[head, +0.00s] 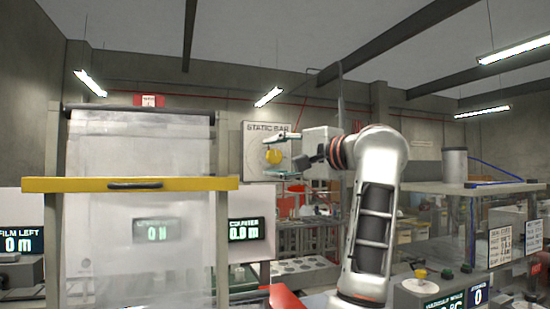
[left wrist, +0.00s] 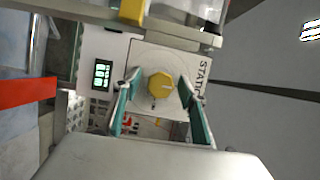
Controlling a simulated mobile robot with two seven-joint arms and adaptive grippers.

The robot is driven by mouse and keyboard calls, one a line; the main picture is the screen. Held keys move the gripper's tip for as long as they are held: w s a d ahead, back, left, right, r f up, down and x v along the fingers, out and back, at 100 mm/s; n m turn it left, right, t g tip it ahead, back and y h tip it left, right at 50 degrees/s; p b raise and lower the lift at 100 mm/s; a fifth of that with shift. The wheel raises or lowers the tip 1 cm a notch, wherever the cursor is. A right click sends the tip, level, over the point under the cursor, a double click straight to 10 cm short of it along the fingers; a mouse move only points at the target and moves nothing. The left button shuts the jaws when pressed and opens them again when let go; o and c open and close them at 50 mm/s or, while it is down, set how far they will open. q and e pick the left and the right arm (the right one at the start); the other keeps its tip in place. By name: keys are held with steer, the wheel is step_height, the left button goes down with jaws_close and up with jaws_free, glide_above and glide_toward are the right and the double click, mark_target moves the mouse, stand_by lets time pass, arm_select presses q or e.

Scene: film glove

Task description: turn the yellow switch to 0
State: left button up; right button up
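The dial's markings are too small to read. My right gripper is not in view.
A film frame with a yellow bar (head: 75,184) stands at the left of the panel. A counter display (head: 245,230) is below. Another yellow knob (head: 421,273) sits on a grey box at lower right. A bench with a clear guard and metal canister (head: 454,163) is at right.

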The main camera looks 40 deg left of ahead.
arm_select(q)
steer(key=shift+d, duration=0.1)
steer(key=s+d, duration=0.1)
steer(key=d, duration=1)
steer(key=shift+d, duration=0.4)
